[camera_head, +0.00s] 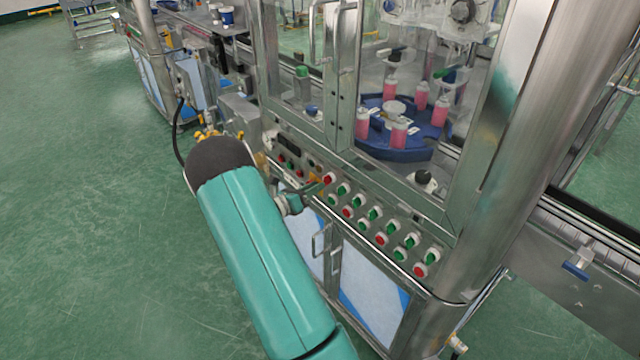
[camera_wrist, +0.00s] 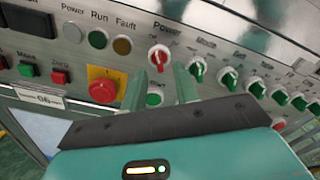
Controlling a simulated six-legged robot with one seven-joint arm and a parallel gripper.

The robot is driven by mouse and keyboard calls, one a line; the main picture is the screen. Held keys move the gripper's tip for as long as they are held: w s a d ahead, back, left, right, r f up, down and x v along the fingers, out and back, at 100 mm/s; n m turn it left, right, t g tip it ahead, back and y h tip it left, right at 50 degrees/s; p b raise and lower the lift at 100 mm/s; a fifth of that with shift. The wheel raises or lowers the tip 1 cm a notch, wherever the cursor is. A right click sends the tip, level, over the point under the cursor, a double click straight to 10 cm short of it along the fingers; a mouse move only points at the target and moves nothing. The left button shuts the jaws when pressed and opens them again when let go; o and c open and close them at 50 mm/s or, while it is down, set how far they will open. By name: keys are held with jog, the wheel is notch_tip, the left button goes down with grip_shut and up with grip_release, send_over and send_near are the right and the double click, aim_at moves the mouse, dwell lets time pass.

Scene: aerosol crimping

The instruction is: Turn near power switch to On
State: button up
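The power switch (camera_wrist: 159,57) is a red rotary knob on a white base under the label "Power" in the wrist view. It also shows as a red knob on the machine's front panel in the head view (camera_head: 329,178). My gripper (camera_wrist: 173,75) has its two fingers apart with a gap between them, and nothing is held. In the head view my arm partly hides the gripper near the panel.
A red emergency button on a yellow plate (camera_wrist: 103,90) lies left of the fingers. Green switches (camera_wrist: 197,71) continue to the right. Indicator lights (camera_wrist: 97,39) sit upper left. Above the panel, glass doors enclose pink cans (camera_head: 399,134) on a blue turntable.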

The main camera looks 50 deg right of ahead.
aim_at(327, 180)
jog(key=shift+x, duration=1.6)
grip_shut()
jog(key=m, duration=1.2)
